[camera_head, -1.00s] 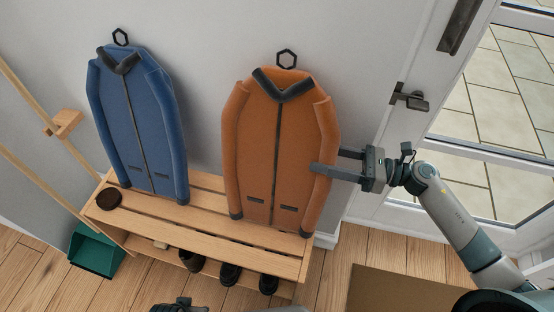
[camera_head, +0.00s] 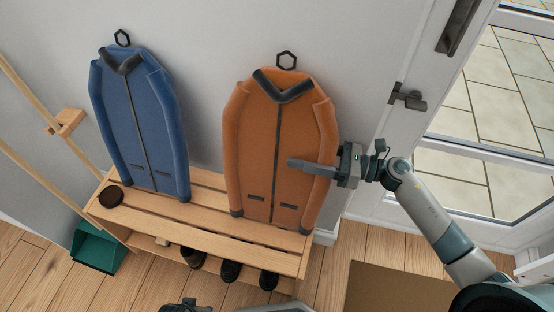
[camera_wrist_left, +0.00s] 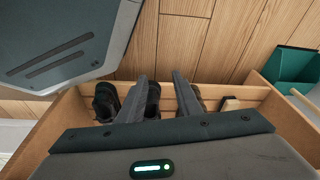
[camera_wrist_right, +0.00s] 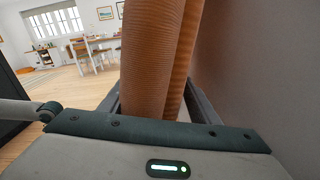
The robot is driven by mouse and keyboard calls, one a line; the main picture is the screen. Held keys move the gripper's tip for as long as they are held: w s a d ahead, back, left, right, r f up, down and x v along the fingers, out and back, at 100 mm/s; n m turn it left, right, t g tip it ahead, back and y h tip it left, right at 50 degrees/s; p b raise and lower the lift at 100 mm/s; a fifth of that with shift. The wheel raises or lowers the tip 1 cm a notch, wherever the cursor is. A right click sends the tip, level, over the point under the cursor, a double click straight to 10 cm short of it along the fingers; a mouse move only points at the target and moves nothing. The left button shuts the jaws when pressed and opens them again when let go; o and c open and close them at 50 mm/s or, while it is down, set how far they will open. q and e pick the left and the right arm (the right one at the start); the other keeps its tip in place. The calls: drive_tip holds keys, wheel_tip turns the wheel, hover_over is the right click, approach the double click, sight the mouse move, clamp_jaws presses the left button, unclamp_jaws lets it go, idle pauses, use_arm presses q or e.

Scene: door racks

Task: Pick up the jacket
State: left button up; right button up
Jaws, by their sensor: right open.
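An orange jacket (camera_head: 262,150) with a dark collar hangs by a hook loop at the wall above the bench. My right gripper (camera_head: 300,164) reaches in from the right at its right sleeve. One finger lies across the jacket's front; the other is hidden behind it. In the right wrist view the orange jacket (camera_wrist_right: 150,60) stands between the open fingers (camera_wrist_right: 155,100). A blue jacket (camera_head: 140,125) hangs to the left, apart from both grippers. My left gripper (camera_wrist_left: 160,85) is open and empty above the bench's shoes; little of it shows in the head view.
A green dustpan (camera_head: 97,250) stands left. A door with a dark handle (camera_head: 407,97) is at right.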

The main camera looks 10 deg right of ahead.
sight(278, 153)
use_arm(q)
drive_tip(key=shift+s+a+f, duration=0.1)
drive_tip(key=shift+s+f, duration=0.15)
drive_tip(key=shift+f, duration=0.7)
use_arm(e)
drive_tip(key=shift+x, duration=1.35)
clamp_jaws()
